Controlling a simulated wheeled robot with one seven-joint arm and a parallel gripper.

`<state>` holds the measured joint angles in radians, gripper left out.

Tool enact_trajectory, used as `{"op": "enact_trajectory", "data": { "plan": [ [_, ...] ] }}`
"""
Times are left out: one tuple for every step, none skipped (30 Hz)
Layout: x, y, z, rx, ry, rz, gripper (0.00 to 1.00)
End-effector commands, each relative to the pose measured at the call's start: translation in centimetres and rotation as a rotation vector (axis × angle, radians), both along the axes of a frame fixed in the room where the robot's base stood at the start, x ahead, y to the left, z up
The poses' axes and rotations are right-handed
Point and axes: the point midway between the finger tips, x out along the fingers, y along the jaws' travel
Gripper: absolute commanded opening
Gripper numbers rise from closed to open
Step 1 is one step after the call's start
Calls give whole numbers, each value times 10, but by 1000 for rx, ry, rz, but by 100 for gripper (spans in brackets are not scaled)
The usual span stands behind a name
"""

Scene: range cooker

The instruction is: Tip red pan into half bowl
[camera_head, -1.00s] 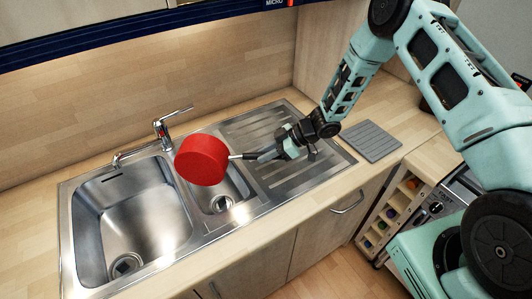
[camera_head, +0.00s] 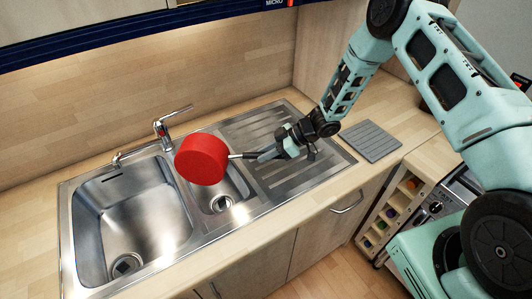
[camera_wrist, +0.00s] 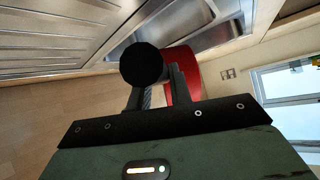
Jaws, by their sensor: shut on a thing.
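The red pan (camera_head: 202,159) is held above the smaller half bowl (camera_head: 222,190) of the steel sink. It is tipped on its side, with its round base facing the camera in the head view, so its inside is hidden. My gripper (camera_head: 257,155) is shut on the pan's handle (camera_head: 240,156), to the right of the pan. In the wrist view the dark handle end (camera_wrist: 144,65) shows between the fingers, with part of the red pan (camera_wrist: 183,78) behind them.
The large sink bowl (camera_head: 130,222) lies left of the half bowl, with the tap (camera_head: 164,135) behind. The ribbed drainboard (camera_head: 290,178) lies under my gripper. A grey mat (camera_head: 370,141) lies on the worktop at the right. The front worktop is clear.

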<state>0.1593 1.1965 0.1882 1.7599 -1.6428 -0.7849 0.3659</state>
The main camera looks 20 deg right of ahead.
Motion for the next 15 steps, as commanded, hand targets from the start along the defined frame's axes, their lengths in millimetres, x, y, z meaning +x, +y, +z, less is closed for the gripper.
{"op": "enact_trajectory", "data": {
  "plan": [
    [2,1,2,10,8,0,0],
    [2,1,2,11,15,2,0],
    [3,0,1,15,26,2,0],
    [4,0,1,17,33,2,0],
    [4,0,1,21,41,2,0],
    [5,-1,0,25,50,3,0],
    [6,-1,0,28,57,2,0],
    [6,-1,0,31,61,3,0],
    [7,-1,0,35,70,2,0],
    [7,-2,0,37,75,2,0],
    [7,-2,-1,38,80,2,0],
    [8,-2,-1,40,86,3,0],
    [8,-2,-1,41,89,2,0],
    [8,-3,-1,41,92,2,0],
    [8,-3,-1,43,93,2,0]
  ]
}}
